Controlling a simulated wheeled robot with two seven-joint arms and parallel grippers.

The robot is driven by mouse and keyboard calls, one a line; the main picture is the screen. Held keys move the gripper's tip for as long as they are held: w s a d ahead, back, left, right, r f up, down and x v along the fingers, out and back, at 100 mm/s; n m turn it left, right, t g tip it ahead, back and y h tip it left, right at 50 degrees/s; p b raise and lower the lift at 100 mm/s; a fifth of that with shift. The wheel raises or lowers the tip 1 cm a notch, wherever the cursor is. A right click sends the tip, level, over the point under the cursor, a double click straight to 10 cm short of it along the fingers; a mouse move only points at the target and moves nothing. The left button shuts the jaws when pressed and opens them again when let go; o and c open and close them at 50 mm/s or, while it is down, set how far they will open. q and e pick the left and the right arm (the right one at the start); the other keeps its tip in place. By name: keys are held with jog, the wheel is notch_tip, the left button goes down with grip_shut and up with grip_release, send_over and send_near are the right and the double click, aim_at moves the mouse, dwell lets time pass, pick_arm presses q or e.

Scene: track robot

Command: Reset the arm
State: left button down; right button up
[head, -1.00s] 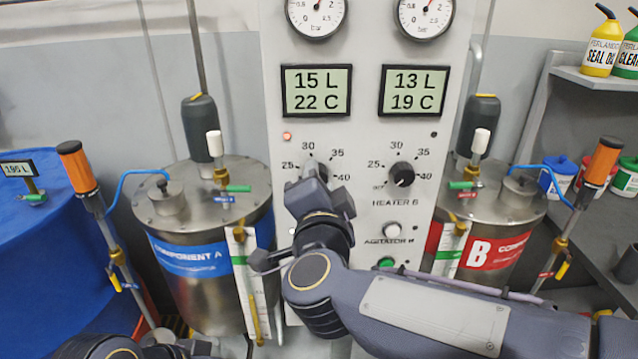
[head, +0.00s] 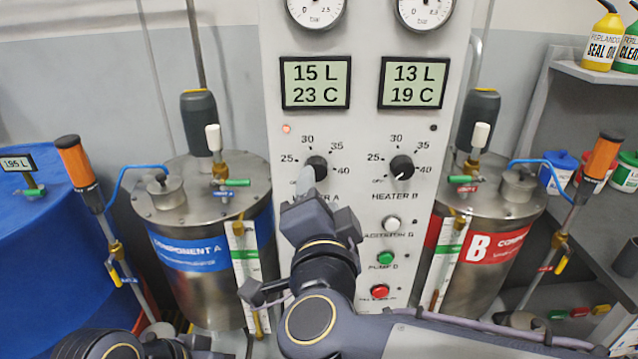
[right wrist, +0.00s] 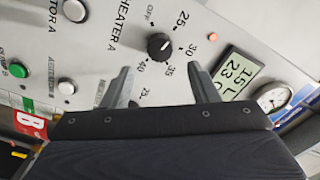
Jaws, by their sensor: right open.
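My right gripper (head: 306,182) is in front of the control panel, just below the black Heater A knob (head: 316,168). Its finger overlaps the lower left of the dial and part of the "HEATER A" label. In the right wrist view, the two fingers of the gripper (right wrist: 159,68) stand apart with nothing between them. The Heater A knob (right wrist: 160,46) shows beyond the fingertips, clear of both. The right forearm comes in from the lower right. Part of my left arm shows at the bottom left; its fingers are not seen.
The panel holds the Heater B knob (head: 401,168), a white button (head: 391,224), a green button (head: 385,258) and a red button (head: 380,291). Steel tanks A (head: 205,270) and B (head: 480,265) flank it. A blue drum (head: 45,250) stands left; shelves are right.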

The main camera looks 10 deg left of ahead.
jog(key=shift+v, duration=0.95)
jog(key=w+d+r+n+g+y+p, duration=0.1)
jog(key=w+d+r+n+y+p, duration=0.2)
jog(key=d, duration=0.5)
jog(key=s+d+f+n+g+y, duration=0.1)
jog(key=d+f+n+g, duration=0.25)
jog(key=d, duration=0.45)
jog(key=s+d+f+g+h+p, duration=0.3)
jog(key=s+d+f+g+h, duration=0.2)
jog(key=s+d+f, duration=0.9)
jog(key=shift+s+d+f+g, duration=0.4)
jog(key=shift+s+f+g, duration=0.45)
jog(key=shift+s+g, duration=0.35)
